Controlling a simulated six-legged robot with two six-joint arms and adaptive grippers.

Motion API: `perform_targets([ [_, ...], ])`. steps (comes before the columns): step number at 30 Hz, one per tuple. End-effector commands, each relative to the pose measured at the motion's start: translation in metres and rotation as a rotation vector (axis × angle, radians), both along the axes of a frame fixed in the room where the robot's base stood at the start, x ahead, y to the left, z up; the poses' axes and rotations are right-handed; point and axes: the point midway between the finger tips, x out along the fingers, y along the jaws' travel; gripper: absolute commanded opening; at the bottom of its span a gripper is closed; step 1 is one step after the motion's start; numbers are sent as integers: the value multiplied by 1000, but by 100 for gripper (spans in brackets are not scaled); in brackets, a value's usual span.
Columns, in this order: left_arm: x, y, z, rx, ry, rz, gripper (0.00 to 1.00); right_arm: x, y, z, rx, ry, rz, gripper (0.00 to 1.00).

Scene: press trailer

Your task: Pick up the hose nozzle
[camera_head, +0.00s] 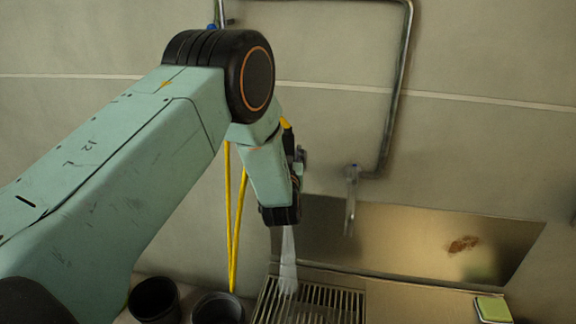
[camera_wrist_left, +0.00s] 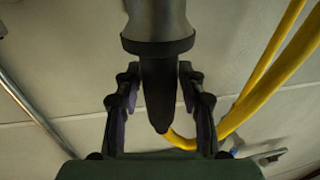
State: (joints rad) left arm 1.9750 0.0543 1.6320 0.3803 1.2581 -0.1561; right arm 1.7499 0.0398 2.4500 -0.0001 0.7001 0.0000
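The hose nozzle (camera_wrist_left: 160,85) is dark, with a wide collar and a tapering tip that points down the left wrist view. There it lies between the two fingers of my left gripper (camera_wrist_left: 160,75), which flank it just below the collar. Narrow gaps show beside the taper, but whether the fingers touch it near their tips cannot be told. In the head view the nozzle is a dark shape with a yellow end (camera_head: 287,138), partly behind my left wrist. My left gripper is mostly hidden there. My right gripper is not in view.
A yellow hose (camera_head: 237,220) hangs beside my left arm. Below are two dark cups (camera_head: 155,299) and a slatted metal grate (camera_head: 325,303). A metal pipe (camera_head: 395,90) and a tap (camera_head: 351,195) are on the wall. A green-yellow sponge (camera_head: 493,308) lies right.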

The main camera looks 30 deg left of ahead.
Motion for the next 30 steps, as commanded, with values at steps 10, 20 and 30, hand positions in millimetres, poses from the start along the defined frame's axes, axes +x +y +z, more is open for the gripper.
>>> perform_targets([
  [10,0,0,0,0,-1,0,8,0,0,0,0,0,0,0],
  [20,0,0,2,0,-3,0,0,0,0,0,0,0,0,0],
  [30,1,0,33,1,-7,1,0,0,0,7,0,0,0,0],
])
